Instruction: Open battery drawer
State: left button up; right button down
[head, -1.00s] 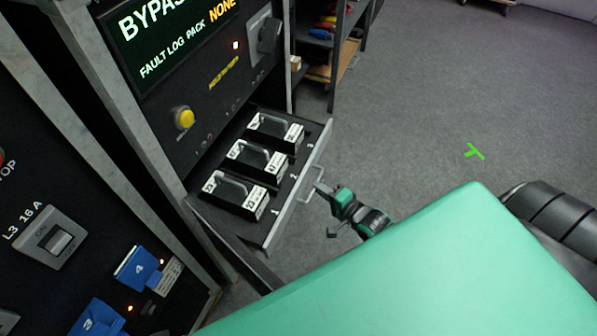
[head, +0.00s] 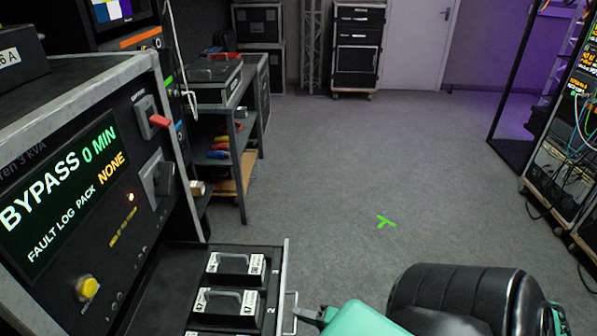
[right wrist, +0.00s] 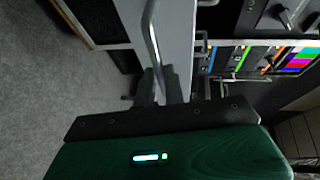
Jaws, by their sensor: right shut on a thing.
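The battery drawer (head: 283,285) stands pulled out of the black power unit. Battery packs with grey handles lie in it: a rear pack (head: 235,268) and a nearer pack (head: 228,308) show. The drawer's front carries a metal bar handle (head: 294,302). The handle (right wrist: 152,40) also shows in the right wrist view, running down between my fingers. My right gripper (right wrist: 158,86) is shut on this handle. In the head view my right gripper (head: 306,314) is at the bottom edge, mostly hidden by my green arm. My left gripper is not in view.
The unit's screen (head: 60,190) reads BYPASS 0 MIN, FAULT LOG PACK NONE. A yellow button (head: 89,287) sits below it. A shelf bench (head: 225,125) stands behind. Open grey floor with a green mark (head: 386,221) lies to the right. A cabled rack (head: 565,150) stands far right.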

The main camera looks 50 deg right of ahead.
jog(key=c, duration=1.5)
grip_release()
jog(key=shift+s, duration=0.1)
